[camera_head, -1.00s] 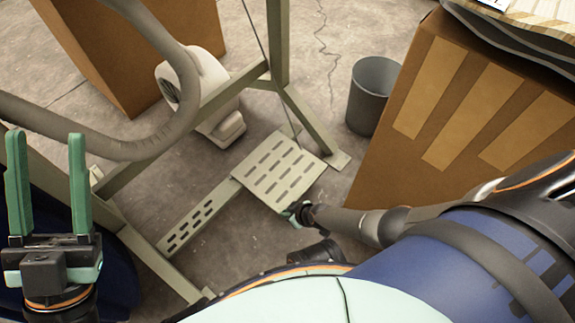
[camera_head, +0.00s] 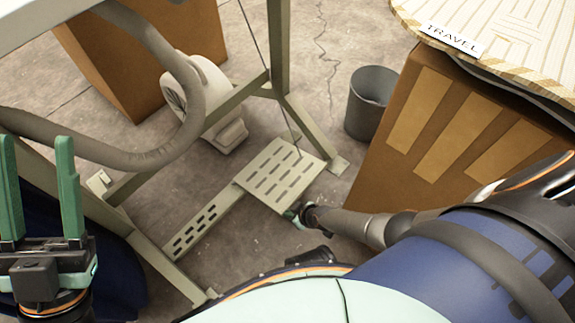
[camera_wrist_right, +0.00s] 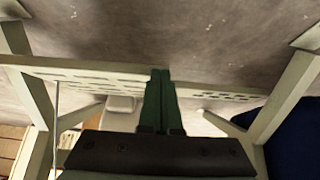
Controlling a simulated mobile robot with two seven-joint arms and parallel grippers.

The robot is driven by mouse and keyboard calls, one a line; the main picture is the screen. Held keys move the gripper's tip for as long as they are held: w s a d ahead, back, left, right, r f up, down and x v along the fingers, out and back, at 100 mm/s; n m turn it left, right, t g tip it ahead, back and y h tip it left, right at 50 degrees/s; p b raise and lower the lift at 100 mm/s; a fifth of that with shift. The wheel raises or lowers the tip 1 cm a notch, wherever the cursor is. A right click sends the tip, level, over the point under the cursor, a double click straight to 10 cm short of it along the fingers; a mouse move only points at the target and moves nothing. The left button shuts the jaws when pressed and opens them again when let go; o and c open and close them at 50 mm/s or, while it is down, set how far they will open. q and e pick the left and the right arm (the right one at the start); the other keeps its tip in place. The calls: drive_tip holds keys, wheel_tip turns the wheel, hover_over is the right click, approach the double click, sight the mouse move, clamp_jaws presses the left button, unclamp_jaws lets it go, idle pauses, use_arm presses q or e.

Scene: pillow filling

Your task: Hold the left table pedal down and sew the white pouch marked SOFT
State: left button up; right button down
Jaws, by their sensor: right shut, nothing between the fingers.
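The table pedal (camera_head: 281,175) is a pale slotted plate low on the frame, joined on its left to a narrower slotted bar (camera_head: 200,220). My right gripper (camera_head: 297,214) reaches its near right edge; whether it touches is unclear. In the right wrist view the green fingers (camera_wrist_right: 161,73) are together and empty, overlapping the slotted plate (camera_wrist_right: 90,75), which is seen nearly edge-on. My left gripper (camera_head: 36,145) is at the left edge, fingers pointing up, apart and empty. The pouch marked SOFT is not in view.
A pale patterned piece labelled TRAVEL (camera_head: 452,38) lies on a cardboard box (camera_head: 450,125) at right. A grey bin (camera_head: 371,103) stands beside it. Dark blue cloth (camera_head: 120,265) is at lower left.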

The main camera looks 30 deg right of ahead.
use_arm(q)
wheel_tip(320, 180, up, 7)
drive_tip(key=m+p, duration=0.1)
drive_tip(key=p, duration=0.4)
drive_tip(key=shift+s+a, duration=0.15)
drive_tip(key=shift+a, duration=0.15)
use_arm(e)
drive_tip(key=s+f+v, duration=0.1)
drive_tip(key=v, duration=0.7)
drive_tip(key=shift+s+d+r, duration=0.15)
drive_tip(key=shift+s+d, duration=0.05)
drive_tip(key=shift+s, duration=0.2)
use_arm(q)
drive_tip(key=shift+f, duration=0.1)
